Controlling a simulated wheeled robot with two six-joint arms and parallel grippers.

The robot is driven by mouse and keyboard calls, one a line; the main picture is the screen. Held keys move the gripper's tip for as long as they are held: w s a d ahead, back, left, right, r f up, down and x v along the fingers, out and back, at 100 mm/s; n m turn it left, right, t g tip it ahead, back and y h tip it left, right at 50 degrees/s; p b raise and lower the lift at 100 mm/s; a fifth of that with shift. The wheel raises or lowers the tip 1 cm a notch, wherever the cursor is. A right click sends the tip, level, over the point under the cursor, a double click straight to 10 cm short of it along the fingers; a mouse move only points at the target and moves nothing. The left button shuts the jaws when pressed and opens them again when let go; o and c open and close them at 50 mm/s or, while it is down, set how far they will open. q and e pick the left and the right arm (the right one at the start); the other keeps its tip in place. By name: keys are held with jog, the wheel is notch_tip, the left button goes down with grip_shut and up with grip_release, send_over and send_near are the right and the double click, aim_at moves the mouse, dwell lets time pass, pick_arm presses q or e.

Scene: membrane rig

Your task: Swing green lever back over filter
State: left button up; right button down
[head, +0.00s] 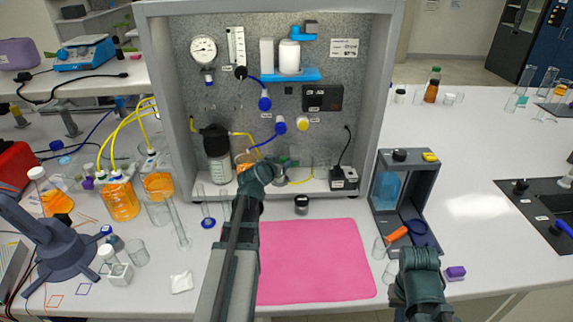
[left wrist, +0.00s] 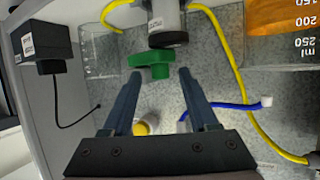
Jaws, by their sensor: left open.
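The green lever (left wrist: 152,65) lies across the dark end of a grey, labelled cylinder (left wrist: 166,24), which looks like the filter housing, in the left wrist view. In the head view a bit of the lever (head: 286,161) shows just past my left gripper (head: 268,170), which hides most of the housing. My left gripper is open, and its two fingers (left wrist: 159,78) point at the lever, one towards each side of it, with nothing held. Contact cannot be told. My right gripper (head: 419,262) is low at the right, and its fingers are not clear.
The rig's grey frame (head: 382,90) stands around the panel. A dark-capped bottle (head: 217,150) stands left of my left gripper, and a black box (head: 344,177) right of it. Yellow tubes (left wrist: 235,60) run close by. The pink mat (head: 315,262) is clear.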

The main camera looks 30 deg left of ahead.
pick_arm(q)
jog(key=shift+w+f, duration=0.1)
jog(key=shift+w, duration=0.15)
grip_shut()
jog(key=shift+a+m+h, duration=0.3)
jog(key=shift+a+h, duration=0.05)
jog(key=shift+h, duration=0.05)
jog(key=m+h, duration=0.1)
jog(key=w+a+m+h, duration=0.1)
jog(key=shift+a+h, duration=0.15)
jog(key=shift+h, duration=0.15)
jog(key=shift+w+a+m+h, duration=0.1)
jog(key=shift+a+m+h, duration=0.1)
jog(key=shift+m+h, duration=0.8)
grip_release()
